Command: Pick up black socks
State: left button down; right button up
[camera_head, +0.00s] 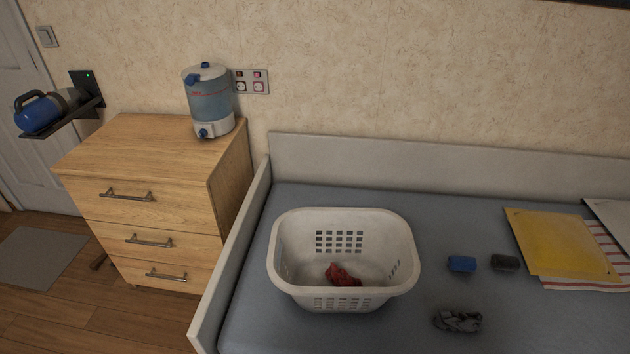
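A crumpled grey and black cloth (457,320) lies on the grey-blue bed surface (400,335), to the right of the laundry basket and nearer the front. It looks like it may be the black socks. A small dark, rolled-looking item (505,262) lies farther back; I cannot tell whether that is the socks instead. Neither of my grippers is in view.
A small blue item (461,263) lies beside the dark one. A yellow folder (560,243) rests on red-striped paper (612,258) at the right. The bed has a raised white edge (232,258) at left and back. A wooden drawer unit (140,200) with a water dispenser (210,100) stands left.

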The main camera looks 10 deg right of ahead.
aim_at(501, 262)
jog(key=z, duration=1.65)
jog(key=l+u, duration=0.3)
jog(key=u, duration=0.2)
jog(key=k+l+u, duration=0.1)
jog(key=l+u, duration=0.2)
jog(key=u, duration=0.15)
jog(key=k+l+u, duration=0.15)
jog(key=u, duration=0.35)
jog(key=l, duration=0.1)
